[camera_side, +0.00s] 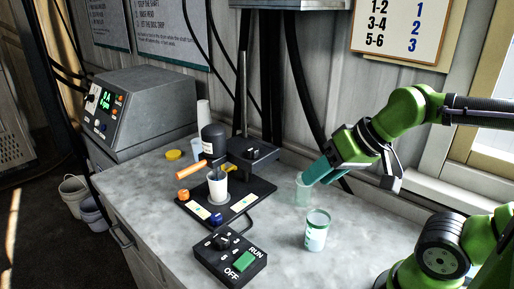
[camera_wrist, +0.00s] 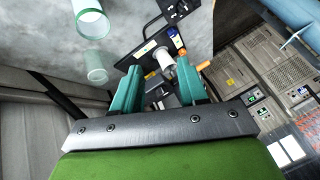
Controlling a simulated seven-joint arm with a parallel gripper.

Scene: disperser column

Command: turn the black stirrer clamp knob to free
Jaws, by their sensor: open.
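In the side view a dark motor head (camera_side: 213,138) hangs over a white cup (camera_side: 217,187) on a black base plate (camera_side: 262,190). A black bracket (camera_side: 262,160) joins the upright rod (camera_side: 244,95). A small black part with white marks (camera_side: 250,152) on its top looks like the clamp knob; its setting is too small to read. My gripper (camera_side: 314,174) is open and empty, right of the bracket and apart from it. In the wrist view its teal fingers (camera_wrist: 158,82) stand apart, with the white cup (camera_wrist: 166,62) and dark stand parts beyond, partly hidden.
A clear beaker (camera_side: 303,190) stands close to my fingers, partly behind them. A second beaker (camera_side: 316,230) stands in front. An orange handle (camera_side: 190,170) sticks out left of the head. A control box (camera_side: 230,256) with a dial and green switch sits at the front.

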